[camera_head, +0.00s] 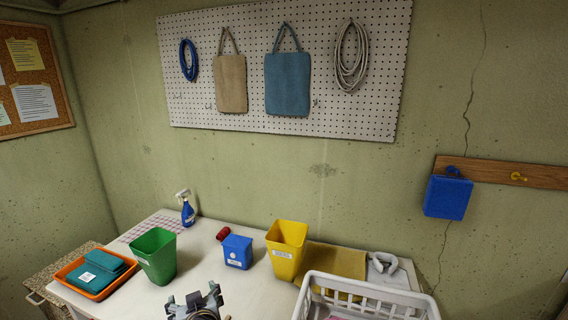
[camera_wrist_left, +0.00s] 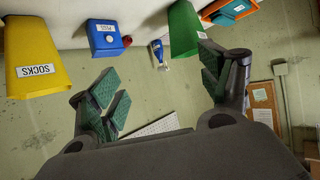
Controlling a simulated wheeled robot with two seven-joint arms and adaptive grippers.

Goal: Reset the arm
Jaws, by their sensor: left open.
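My left gripper (camera_head: 194,299) shows at the bottom edge of the head view, in front of the table's near side. In the left wrist view my left gripper (camera_wrist_left: 160,75) has its two green-padded fingers spread wide apart, with nothing between them. The wrist picture is upside down, with the table at its top. My right gripper is in neither view.
A white table (camera_head: 205,270) bears a green bin (camera_head: 156,257), a blue box (camera_head: 236,252), a yellow bin (camera_head: 286,250), an orange tray (camera_head: 97,274), a spray bottle (camera_head: 187,208) and a white basket (camera_head: 365,294). A blue holder (camera_head: 447,197) hangs at right.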

